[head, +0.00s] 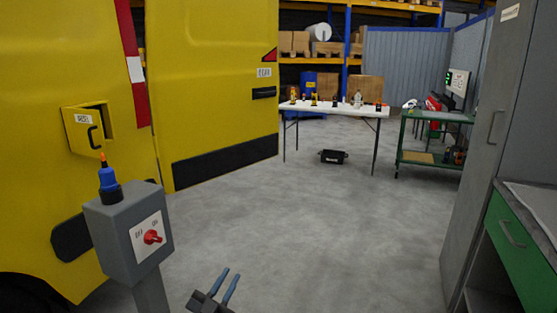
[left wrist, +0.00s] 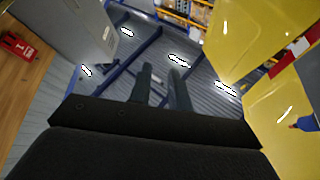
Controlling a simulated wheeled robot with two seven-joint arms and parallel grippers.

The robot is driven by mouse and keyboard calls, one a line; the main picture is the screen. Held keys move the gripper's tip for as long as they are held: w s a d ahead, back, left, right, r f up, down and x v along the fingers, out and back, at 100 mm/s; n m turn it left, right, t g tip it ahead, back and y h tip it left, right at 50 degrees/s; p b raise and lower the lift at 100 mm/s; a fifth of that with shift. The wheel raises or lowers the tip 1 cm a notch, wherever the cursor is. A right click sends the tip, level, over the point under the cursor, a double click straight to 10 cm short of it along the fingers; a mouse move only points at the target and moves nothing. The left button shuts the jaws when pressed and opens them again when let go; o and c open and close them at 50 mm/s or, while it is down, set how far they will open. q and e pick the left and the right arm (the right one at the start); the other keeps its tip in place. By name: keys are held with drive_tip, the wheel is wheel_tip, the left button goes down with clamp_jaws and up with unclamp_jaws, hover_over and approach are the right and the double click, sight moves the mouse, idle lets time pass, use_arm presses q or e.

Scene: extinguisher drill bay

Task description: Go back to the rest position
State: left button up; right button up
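My left gripper (head: 231,274) is low in the head view, at the bottom edge left of the middle, over the bare floor. Its two fingers stand apart with nothing between them. In the left wrist view the fingers (left wrist: 161,68) also show a clear gap, and it is empty. The gripper touches nothing that I can see. My right gripper is in neither view.
A grey post box (head: 128,235) with a red knob (head: 152,237) and a blue bottle (head: 108,179) on top stands left of my gripper. A yellow van (head: 205,80) is behind it. A grey cabinet (head: 480,150) and green drawer unit (head: 515,240) stand right. The middle floor (head: 320,220) is clear.

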use_arm(q)
drive_tip(key=s+d+f+n+g+y+b, duration=0.1)
drive_tip(key=s+d+f+n+y+b, duration=0.2)
drive_tip(key=s+f, duration=0.7)
drive_tip(key=s+d+f+n+y+b, duration=0.15)
drive_tip(key=s+d+f+n, duration=0.5)
drive_tip(key=f, duration=0.65)
drive_tip(key=s+a+r+g+y+p, duration=0.1)
drive_tip(key=s+a+r+g+p, duration=0.2)
drive_tip(key=s+r+g+p, duration=0.1)
drive_tip(key=s+a+r+m+g+y+p, duration=0.1)
drive_tip(key=s+a+r+g+y+p, duration=0.1)
drive_tip(key=s+a+r+g+p, duration=0.2)
drive_tip(key=s+a+r+m+g+y+p, duration=0.1)
drive_tip(key=s+a+r+g+y+p, duration=0.1)
drive_tip(key=s+r+g+p, duration=0.3)
drive_tip(key=s+a+g+p, duration=0.1)
drive_tip(key=s+g+p, duration=0.3)
drive_tip(key=p, duration=0.6)
drive_tip(key=shift+s+a+r, duration=0.2)
drive_tip(key=shift+s+a, duration=0.05)
drive_tip(key=shift+s, duration=0.95)
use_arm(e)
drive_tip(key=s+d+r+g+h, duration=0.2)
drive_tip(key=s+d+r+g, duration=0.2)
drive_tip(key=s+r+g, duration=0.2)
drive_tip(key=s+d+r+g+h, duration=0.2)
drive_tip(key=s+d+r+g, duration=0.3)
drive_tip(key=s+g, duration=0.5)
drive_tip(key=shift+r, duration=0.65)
